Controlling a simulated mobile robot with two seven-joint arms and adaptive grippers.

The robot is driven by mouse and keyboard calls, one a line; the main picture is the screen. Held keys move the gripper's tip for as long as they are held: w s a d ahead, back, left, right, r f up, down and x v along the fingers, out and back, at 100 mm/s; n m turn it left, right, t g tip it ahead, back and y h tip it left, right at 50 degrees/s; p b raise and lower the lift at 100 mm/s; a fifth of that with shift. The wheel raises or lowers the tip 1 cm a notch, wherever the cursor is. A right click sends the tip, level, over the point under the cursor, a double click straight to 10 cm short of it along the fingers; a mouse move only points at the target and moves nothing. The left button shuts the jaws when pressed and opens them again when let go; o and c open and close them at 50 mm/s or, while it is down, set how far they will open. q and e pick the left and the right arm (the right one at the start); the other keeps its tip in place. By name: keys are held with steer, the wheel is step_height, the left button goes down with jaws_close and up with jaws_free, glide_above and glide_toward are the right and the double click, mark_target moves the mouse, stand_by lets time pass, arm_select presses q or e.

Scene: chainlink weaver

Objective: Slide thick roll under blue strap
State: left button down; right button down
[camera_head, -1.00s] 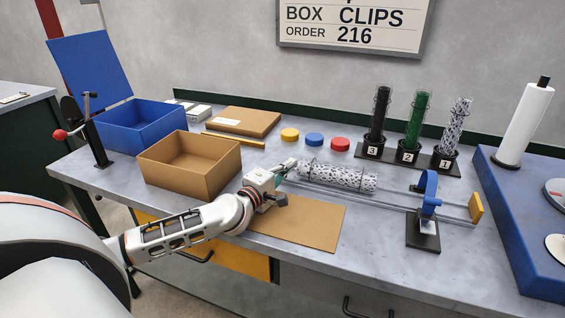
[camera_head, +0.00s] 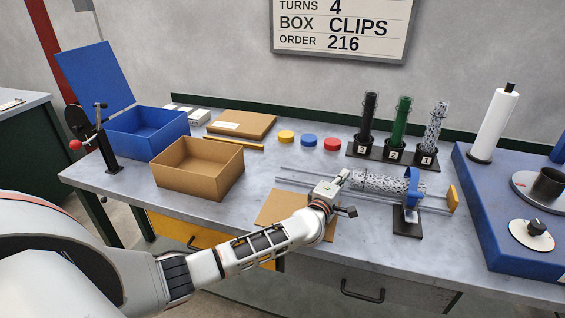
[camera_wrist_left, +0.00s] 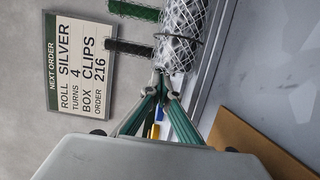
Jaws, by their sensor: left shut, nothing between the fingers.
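The thick roll of silver wire mesh (camera_head: 380,184) lies along two rails on the bench. Its right end reaches the blue strap (camera_head: 411,188), which arches over the rails on a dark stand. The roll's end seems to be inside the strap, but I cannot tell how far through. My left gripper (camera_head: 343,176) is shut and empty at the roll's left end. In the left wrist view the closed fingertips (camera_wrist_left: 165,82) meet close against the end of the mesh roll (camera_wrist_left: 183,38). My right gripper is not in view.
A yellow block (camera_head: 453,199) stands at the rails' right end. A brown mat (camera_head: 285,210) lies in front. A rack (camera_head: 390,155) with three upright mesh rolls stands behind. An open cardboard box (camera_head: 198,180) is at left, and a blue platform (camera_head: 500,220) at right.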

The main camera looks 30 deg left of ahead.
mark_target(365, 181)
arm_select(q)
steer(key=d, duration=0.3)
steer(key=w+d, duration=0.1)
steer(key=d, duration=0.2)
steer(key=shift+w+d+p, duration=0.2)
steer(key=shift+d+p, duration=0.1)
steer(key=shift+d, duration=0.2)
steer(key=shift+a+r, duration=0.1)
